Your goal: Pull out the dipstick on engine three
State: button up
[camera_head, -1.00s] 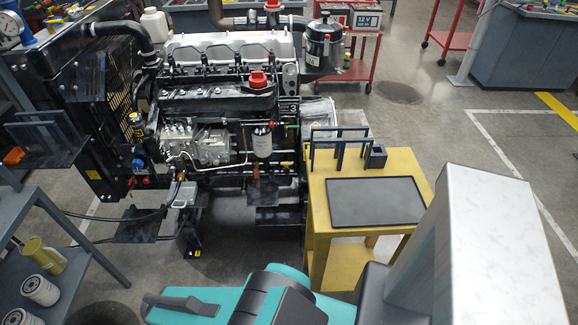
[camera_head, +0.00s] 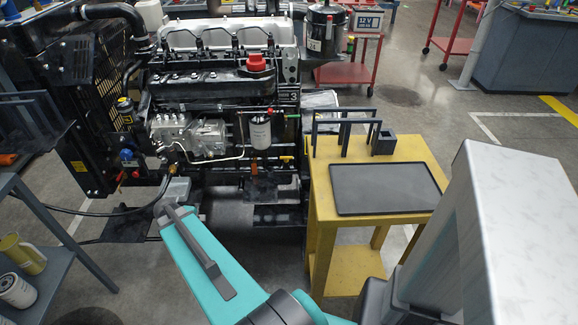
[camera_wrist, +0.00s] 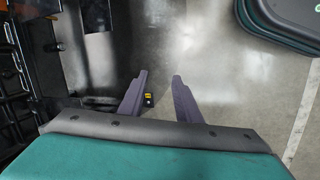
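A diesel engine (camera_head: 215,92) with a red filler cap (camera_head: 258,64) stands at the upper left of the head view.
A yellow stand (camera_head: 322,208) with a black tray (camera_head: 385,190) and dark racks stands right of the engine. A grey shelf (camera_head: 62,262) is at the left. A red cart (camera_head: 352,74) stands behind.

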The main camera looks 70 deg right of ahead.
jog(key=s+d+r+h+b, duration=0.1)
jog(key=s+d+r+b, duration=0.15)
jog(key=d, duration=0.75)
jog(key=s+d+r+h+b, duration=0.2)
jog(key=d+r+b, duration=0.1)
jog(key=d, duration=0.6)
jog(key=h+b, duration=0.3)
jog(key=b, duration=0.2)
send_near(288, 158)
jog(key=shift+w+a+r+n+g, duration=0.2)
jog(key=shift+w+a+r, duration=0.1)
jog(key=shift+a+r, duration=0.25)
jog(key=shift+w+a+r+n+g, duration=0.25)
jog(key=shift+a+r, duration=0.2)
jog(key=shift+r, duration=0.15)
jog(key=b+x, duration=0.2)
jog(key=x, duration=1.2)
jog(key=shift+a+f, duration=0.1)
jog(key=shift+c, duration=0.5)
grip_shut()
